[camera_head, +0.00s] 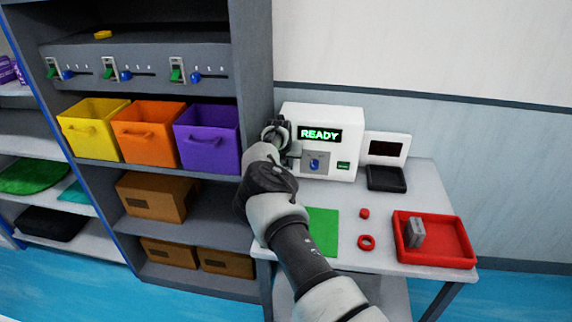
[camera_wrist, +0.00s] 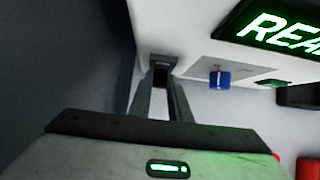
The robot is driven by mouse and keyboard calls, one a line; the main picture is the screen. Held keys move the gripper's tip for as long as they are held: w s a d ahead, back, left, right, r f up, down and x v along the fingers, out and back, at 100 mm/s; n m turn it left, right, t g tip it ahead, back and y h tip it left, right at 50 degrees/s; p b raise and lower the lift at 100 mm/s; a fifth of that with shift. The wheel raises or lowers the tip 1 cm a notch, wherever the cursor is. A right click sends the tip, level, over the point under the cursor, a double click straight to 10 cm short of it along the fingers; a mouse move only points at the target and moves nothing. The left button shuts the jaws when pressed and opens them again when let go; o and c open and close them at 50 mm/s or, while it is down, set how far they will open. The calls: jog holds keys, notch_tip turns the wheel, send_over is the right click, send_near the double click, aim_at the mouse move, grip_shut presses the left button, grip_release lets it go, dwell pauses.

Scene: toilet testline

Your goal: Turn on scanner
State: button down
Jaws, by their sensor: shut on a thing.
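The scanner is a white box (camera_head: 350,151) on the white table, with its display (camera_head: 320,135) reading "READY" in lit green. A grey panel with a blue knob (camera_head: 315,164) is on its front; the knob also shows in the wrist view (camera_wrist: 219,79). My gripper (camera_head: 277,132) is at the scanner's left side. In the wrist view its two fingers (camera_wrist: 162,88) are close around a dark piece (camera_wrist: 162,60) on the white housing. The fingers partly hide this piece, so its exact shape is unclear.
A grey shelf unit with yellow, orange and purple bins (camera_head: 207,142) stands close on the left.

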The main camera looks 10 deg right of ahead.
dwell(0.4)
jog(key=c, duration=1.6)
grip_release()
jog(key=shift+c, duration=0.2)
jog(key=shift+r, duration=0.1)
jog(key=v, duration=1.7)
jog(key=shift+r, duration=0.2)
